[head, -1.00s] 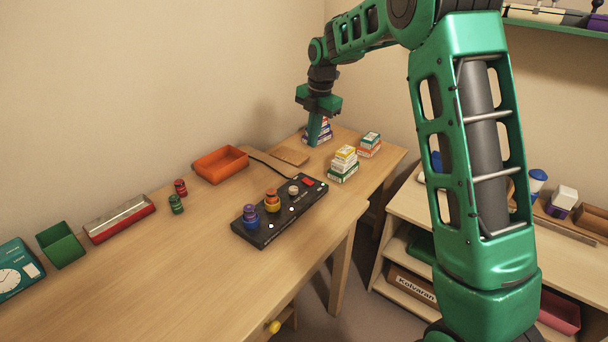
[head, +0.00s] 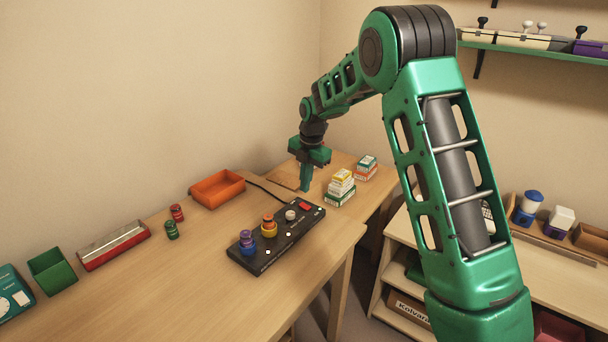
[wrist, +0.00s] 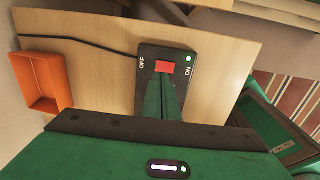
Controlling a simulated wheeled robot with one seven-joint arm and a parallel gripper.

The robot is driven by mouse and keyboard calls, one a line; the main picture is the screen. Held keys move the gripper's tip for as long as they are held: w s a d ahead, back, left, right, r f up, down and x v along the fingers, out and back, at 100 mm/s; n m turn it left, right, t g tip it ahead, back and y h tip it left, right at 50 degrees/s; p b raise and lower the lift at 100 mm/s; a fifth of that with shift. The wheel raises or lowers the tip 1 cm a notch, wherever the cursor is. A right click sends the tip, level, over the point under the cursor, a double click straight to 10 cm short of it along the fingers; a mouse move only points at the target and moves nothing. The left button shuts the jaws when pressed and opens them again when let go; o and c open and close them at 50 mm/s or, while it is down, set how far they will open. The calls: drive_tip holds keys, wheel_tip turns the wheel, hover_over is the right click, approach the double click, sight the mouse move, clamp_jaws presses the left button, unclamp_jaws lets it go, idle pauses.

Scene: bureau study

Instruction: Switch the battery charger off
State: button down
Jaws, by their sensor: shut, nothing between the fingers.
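The battery charger (head: 262,249) is a long black unit on the desk, with batteries standing in some of its round bays. Its red switch (head: 304,206) is at the far end, near the cable. In the wrist view the red switch (wrist: 165,67) lies between the labels OFF on the left and ON on the right, with a green light lit beside ON. My gripper (head: 305,188) is shut and empty, pointing down above the desk by the charger's switch end. In the wrist view its fingers (wrist: 163,88) cover the charger just below the switch. I cannot tell whether they touch it.
An orange tray (head: 217,190) is left of the cable. Stacked small boxes (head: 340,188) stand close right of my gripper, with another stack (head: 366,168) behind. Two small batteries (head: 174,222), a red tray (head: 112,246) and a green bin (head: 52,272) are further left.

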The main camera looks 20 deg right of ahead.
sight(303, 204)
drive_tip(key=f, duration=0.6)
drive_tip(key=shift+w+a, duration=0.2)
drive_tip(key=shift+w, duration=0.1)
drive_tip(key=shift+d, duration=0.1)
